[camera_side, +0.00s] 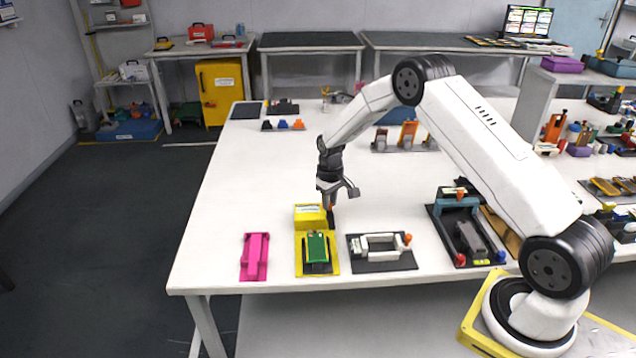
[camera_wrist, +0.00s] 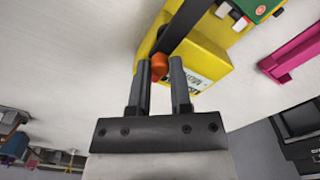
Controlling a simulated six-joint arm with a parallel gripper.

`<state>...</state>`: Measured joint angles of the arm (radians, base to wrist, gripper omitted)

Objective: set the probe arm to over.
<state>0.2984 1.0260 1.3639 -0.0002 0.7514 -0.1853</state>
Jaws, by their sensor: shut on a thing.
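A yellow fixture (camera_side: 310,216) with a green block (camera_side: 317,247) on its plate stands near the front left of the white table. It also shows in the wrist view as a yellow box (camera_wrist: 208,62) with a printed label. The probe arm is a dark bar (camera_wrist: 185,22) with an orange-red knob (camera_wrist: 159,66) at its end. My gripper (camera_side: 331,205) is at the right side of the yellow box. In the wrist view my gripper's two dark fingers (camera_wrist: 161,65) are on either side of the knob, shut on it. The bar's far end is out of that view.
A magenta fixture (camera_side: 255,257) stands left of the yellow one. A dark plate with a white frame (camera_side: 381,251) lies close on the right. A black fixture with a blue bridge (camera_side: 458,230) stands further right.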

